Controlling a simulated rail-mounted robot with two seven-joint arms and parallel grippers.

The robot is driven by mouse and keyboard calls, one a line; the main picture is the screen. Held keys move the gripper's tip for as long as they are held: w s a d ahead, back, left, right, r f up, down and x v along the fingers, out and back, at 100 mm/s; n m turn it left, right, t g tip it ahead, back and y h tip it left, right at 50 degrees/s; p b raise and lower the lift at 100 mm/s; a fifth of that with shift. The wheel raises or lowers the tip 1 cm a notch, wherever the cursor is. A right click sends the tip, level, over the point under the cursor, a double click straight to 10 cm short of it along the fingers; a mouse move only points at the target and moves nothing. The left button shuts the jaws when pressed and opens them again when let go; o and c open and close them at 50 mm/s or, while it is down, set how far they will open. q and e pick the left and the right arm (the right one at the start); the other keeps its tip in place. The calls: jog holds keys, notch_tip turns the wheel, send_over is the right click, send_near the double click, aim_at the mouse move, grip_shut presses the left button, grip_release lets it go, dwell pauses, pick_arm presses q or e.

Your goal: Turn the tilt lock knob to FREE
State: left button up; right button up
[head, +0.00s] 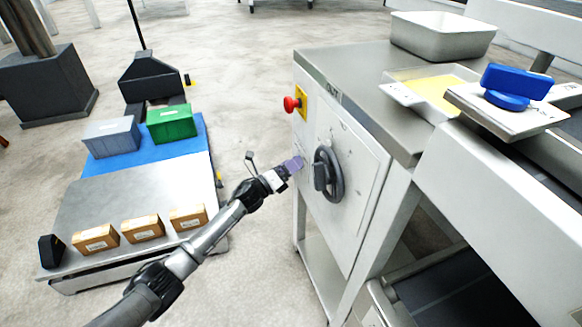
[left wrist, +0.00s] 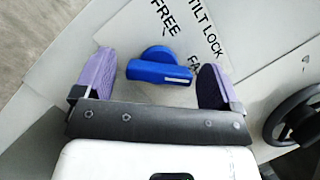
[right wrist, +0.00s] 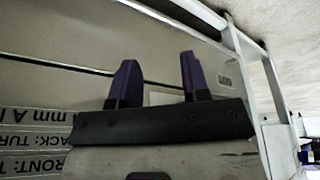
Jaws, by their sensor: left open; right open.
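The blue tilt lock knob (left wrist: 158,68) shows in the left wrist view on a white panel lettered TILT LOCK. FREE is printed above it, and a partly hidden word starting FA is at its right. Its bar lies nearly level in that view, with a white mark toward the right end. My left gripper (left wrist: 154,80) is open, its two purple fingers on either side of the knob with gaps visible. In the head view my left gripper (head: 293,165) is at the machine's side panel and hides the knob. My right gripper (right wrist: 158,78) is open and empty.
A black handwheel (head: 334,172) is close to the right of my left gripper. A red stop button (head: 291,104) is above. A separate blue handle (head: 516,82) and a metal tray (head: 443,36) are on top. A cart with boxes (head: 145,229) stands left.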

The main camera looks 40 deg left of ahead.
pick_arm(q)
jog(key=c, duration=0.9)
jog(key=shift+r+p, duration=0.1)
jog(key=shift+p, duration=0.35)
jog(key=n+g+y+p, duration=0.1)
jog(key=n+p, duration=0.3)
jog(key=p, duration=0.2)
jog(key=n+g+y+p, duration=0.1)
jog(key=n+p, duration=0.3)
jog(key=p, duration=0.2)
jog(key=n+g+y+p, duration=0.1)
jog(key=n+g+p, duration=0.1)
jog(key=n+p, duration=0.3)
jog(key=shift+r+p, duration=0.4)
jog(key=shift+p, duration=0.7)
jog(key=shift+n+g+p, duration=0.5)
jog(key=shift+n+p, duration=0.45)
jog(key=shift+n, duration=0.05)
jog(key=shift+f+n+g+h+p, duration=0.15)
jog(key=shift+n+g+h+p, duration=0.35)
jog(key=shift+n+p, duration=0.3)
jog(key=shift+n, duration=0.3)
jog(key=o, duration=0.9)
jog(key=shift+f, duration=0.1)
